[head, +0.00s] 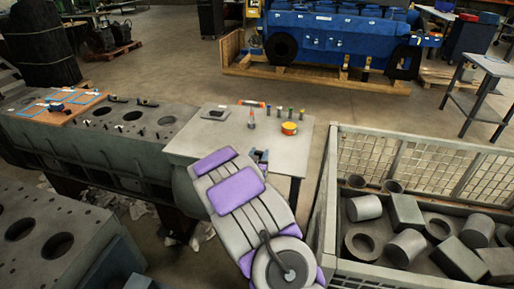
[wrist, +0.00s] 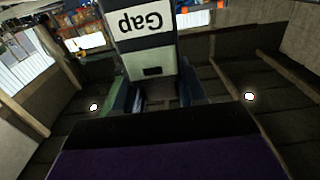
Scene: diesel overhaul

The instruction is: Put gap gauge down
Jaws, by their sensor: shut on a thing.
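The gap gauge (wrist: 148,55) shows in the wrist view as a dark and pale block with a white label reading "Gap" upside down. My gripper (wrist: 158,92) is shut on its near end, with one finger on either side. In the head view my gripper (head: 261,156) is small and dark at the end of my arm, over the near edge of the light grey table (head: 190,142). My arm hides part of that table, and I cannot make out the gauge clearly there.
On the table are a yellow-orange round item (head: 289,128), several small upright pieces with coloured tops, an orange-red item (head: 252,103) and a grey plate (head: 214,113). A wire-sided crate (head: 333,180) of metal parts stands at right. An engine block (head: 120,160) stands at left.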

